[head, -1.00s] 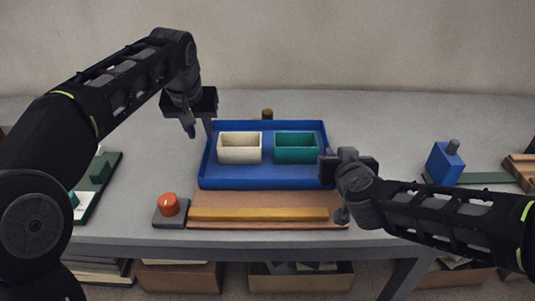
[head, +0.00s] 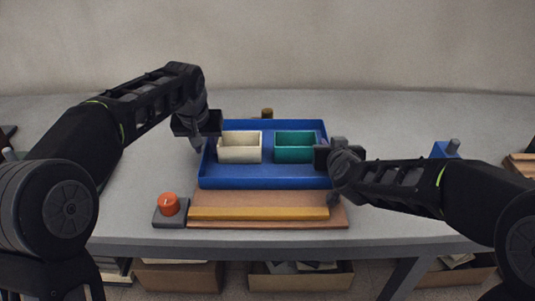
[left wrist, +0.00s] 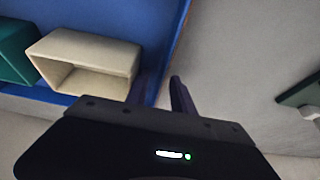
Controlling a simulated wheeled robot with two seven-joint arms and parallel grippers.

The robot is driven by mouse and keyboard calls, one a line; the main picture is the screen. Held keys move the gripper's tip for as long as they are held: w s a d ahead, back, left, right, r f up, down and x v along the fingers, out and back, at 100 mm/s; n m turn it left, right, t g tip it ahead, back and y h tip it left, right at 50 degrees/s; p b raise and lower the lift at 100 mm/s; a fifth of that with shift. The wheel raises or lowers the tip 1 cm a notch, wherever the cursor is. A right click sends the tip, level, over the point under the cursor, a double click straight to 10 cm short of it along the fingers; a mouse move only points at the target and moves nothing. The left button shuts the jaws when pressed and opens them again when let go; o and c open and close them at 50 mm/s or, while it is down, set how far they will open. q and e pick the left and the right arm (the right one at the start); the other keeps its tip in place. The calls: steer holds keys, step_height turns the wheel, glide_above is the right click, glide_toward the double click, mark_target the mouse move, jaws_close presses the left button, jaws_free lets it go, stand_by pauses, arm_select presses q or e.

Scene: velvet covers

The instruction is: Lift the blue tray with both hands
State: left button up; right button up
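The blue tray (head: 265,183) lies flat on the grey table, holding a cream open box (head: 240,155) and a green open box (head: 295,154). My left gripper (head: 205,146) is at the tray's left wall. In the left wrist view its two fingers (left wrist: 160,85) are apart, one on the tray's inner side and one on the outer side of the blue wall (left wrist: 180,35). Whether they touch the wall does not show. My right gripper (head: 326,158) is at the tray's right wall; its fingers are hidden, so I cannot tell its opening.
A brown board (head: 265,199) with a yellow bar (head: 258,213) lies in front of the tray. A red button on a grey base (head: 170,217) is at front left. A small brown cylinder (head: 267,113) stands behind the tray.

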arm_select(q)
steer(key=shift+c, duration=0.2)
jaws_close()
stand_by(1.3)
